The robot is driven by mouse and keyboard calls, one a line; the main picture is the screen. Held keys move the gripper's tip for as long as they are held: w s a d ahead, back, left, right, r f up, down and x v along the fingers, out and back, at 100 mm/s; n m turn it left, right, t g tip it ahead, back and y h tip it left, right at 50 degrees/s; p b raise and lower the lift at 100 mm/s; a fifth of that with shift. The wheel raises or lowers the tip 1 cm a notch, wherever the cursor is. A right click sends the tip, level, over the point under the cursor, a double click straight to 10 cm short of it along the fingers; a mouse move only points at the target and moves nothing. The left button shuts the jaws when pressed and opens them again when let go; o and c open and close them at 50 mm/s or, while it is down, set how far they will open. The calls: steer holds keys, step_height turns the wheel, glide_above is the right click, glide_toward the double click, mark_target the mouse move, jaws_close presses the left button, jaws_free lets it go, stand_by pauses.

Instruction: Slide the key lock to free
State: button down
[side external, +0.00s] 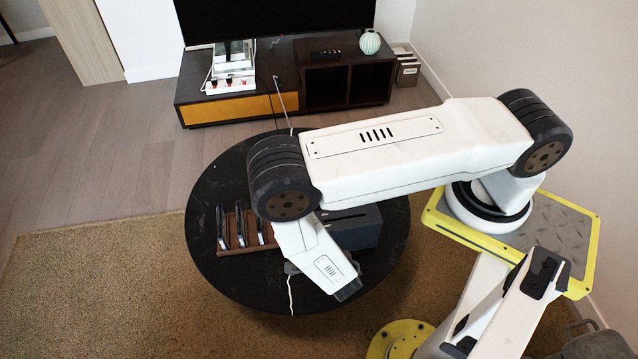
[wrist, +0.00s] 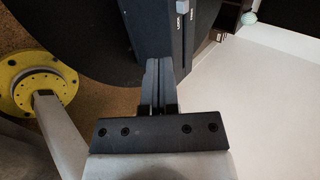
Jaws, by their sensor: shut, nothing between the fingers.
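A dark blue-grey box (side external: 359,227) stands on the round black table, partly behind my arm. In the wrist view the box (wrist: 150,28) has long dark grooves and small white marks (wrist: 183,7) near the top edge. I cannot make out the key lock for certain. My gripper (wrist: 161,64) is shut and empty, with its fingertips close to the near end of the box in that view. I cannot tell whether they touch it. In the side view my gripper (side external: 347,291) points down to the right over the table's front part.
The round black table (side external: 215,185) also holds a brown wooden rack (side external: 248,248) with several upright dark slabs, left of the box. A pale cord (side external: 290,290) hangs near the front edge. A low cabinet (side external: 300,110) stands behind, with a white wall at right.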

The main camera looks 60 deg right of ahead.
steer(key=w+d+f, duration=0.5)
steer(key=w+d, duration=0.2)
steer(key=shift+f, duration=0.3)
stand_by(0.4)
steer(key=shift+w, duration=0.15)
steer(key=shift+w+d, duration=1.65)
steer(key=shift+d, duration=0.05)
steer(key=shift+s+a, duration=0.8)
steer(key=f+v, duration=0.1)
steer(key=v, duration=1)
steer(key=shift+s+a, duration=0.35)
steer(key=shift+s, duration=0.05)
